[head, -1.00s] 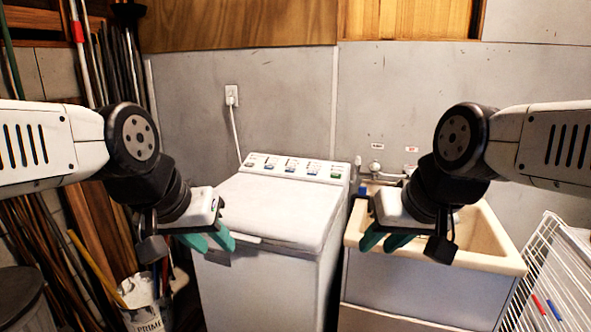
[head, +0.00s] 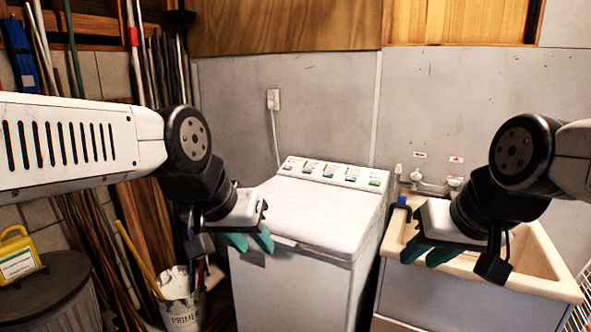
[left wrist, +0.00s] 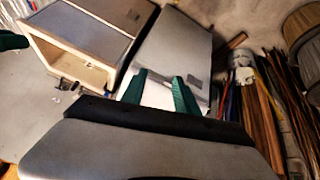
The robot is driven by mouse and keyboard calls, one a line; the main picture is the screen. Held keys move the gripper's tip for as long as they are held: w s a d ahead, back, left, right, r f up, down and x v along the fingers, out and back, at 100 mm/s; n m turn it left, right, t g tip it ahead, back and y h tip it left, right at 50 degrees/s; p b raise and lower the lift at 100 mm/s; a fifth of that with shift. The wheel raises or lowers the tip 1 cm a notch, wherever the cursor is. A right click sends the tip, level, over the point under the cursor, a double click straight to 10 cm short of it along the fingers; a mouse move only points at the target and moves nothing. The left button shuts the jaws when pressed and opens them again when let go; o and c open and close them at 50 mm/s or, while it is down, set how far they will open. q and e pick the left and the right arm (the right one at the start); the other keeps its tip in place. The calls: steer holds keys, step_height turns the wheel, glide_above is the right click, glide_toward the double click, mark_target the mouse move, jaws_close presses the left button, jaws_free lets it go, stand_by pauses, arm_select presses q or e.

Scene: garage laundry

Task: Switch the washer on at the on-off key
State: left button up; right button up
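The white washer (head: 318,212) stands against the grey wall with its lid down. Its control panel (head: 333,173) runs along the back top edge, with several small labelled keys and a green one (head: 375,182) near the right end. Which key is the on-off key is too small to read. My left gripper (head: 250,242) is open and empty, in front of the washer's front left corner; its green fingers stand apart in the left wrist view (left wrist: 160,92). My right gripper (head: 425,252) is in front of the sink, its green fingers apart and nothing between them.
A cream sink (head: 540,284) with wall taps (head: 430,185) stands right of the washer. A primer bucket (head: 182,308) with sticks stands at the left, near a dark round bin (head: 45,290) carrying a yellow item (head: 17,255). The space above the washer lid is clear.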

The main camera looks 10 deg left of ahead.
arm_select(q)
jaws_close()
stand_by(1.7)
